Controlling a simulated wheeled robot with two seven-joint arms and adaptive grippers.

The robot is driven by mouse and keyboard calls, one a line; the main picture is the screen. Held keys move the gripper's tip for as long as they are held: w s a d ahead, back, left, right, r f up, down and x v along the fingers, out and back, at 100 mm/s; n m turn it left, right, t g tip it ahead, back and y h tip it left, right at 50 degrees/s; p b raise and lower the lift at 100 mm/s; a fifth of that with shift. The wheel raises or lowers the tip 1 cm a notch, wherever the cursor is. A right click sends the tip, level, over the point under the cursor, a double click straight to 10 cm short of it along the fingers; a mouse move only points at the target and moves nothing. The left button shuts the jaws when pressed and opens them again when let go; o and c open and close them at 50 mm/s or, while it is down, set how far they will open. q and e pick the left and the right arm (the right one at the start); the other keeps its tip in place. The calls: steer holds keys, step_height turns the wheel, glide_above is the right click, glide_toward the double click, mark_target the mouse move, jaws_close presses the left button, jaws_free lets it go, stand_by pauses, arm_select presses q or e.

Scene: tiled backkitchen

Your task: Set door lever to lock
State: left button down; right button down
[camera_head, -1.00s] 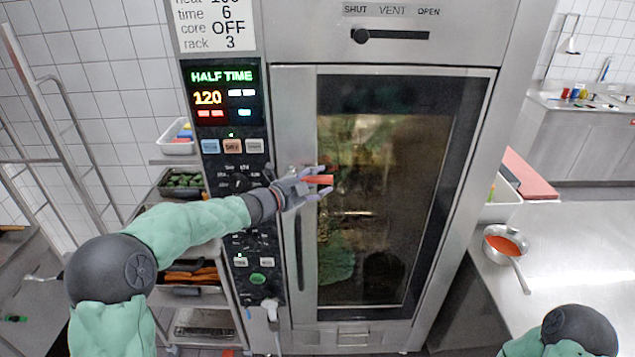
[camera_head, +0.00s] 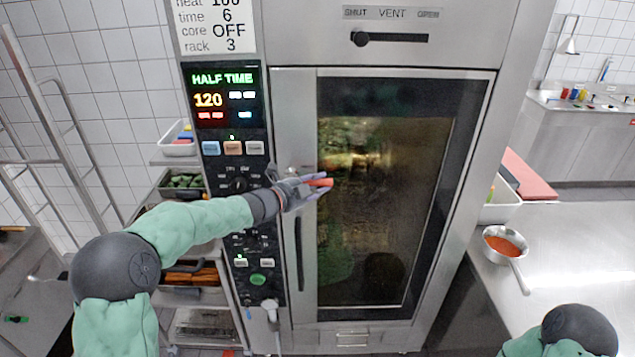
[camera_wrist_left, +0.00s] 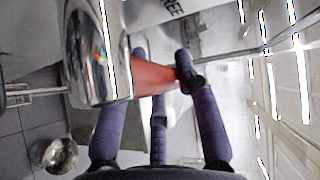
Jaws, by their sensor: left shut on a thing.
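The oven door lever has a red grip (camera_head: 322,182) that points to the right, roughly level, from the door's left edge. My left gripper (camera_head: 308,187) is shut on the red grip. In the left wrist view the red grip (camera_wrist_left: 150,75) lies between the purple fingers of the left gripper (camera_wrist_left: 160,85), beside a shiny metal lever hub (camera_wrist_left: 90,50). The oven door (camera_head: 385,190) has a dark glass window and looks closed. My right gripper is out of view; only part of my right arm shows at the lower right.
The oven control panel (camera_head: 235,165) with its lit display is left of the door. A slider (camera_head: 362,37) sits above the door. A rack of trays (camera_head: 183,182) stands left. A steel counter (camera_head: 560,255) at right holds a pan of red sauce (camera_head: 503,240).

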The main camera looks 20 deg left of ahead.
arm_select(q)
steer(key=s+a+f+m+g+y+p, duration=0.2)
steer(key=a+f+m+g+y+p, duration=0.4)
steer(key=y+p, duration=0.6)
steer(key=shift+s+a+f+m+p, duration=0.15)
steer(key=shift+a+f+m+p, duration=0.2)
steer(key=shift+a+m+p, duration=0.5)
stand_by(0.4)
steer(key=c, duration=0.9)
jaws_free()
steer(key=shift+r, duration=0.1)
steer(key=v, duration=1.2)
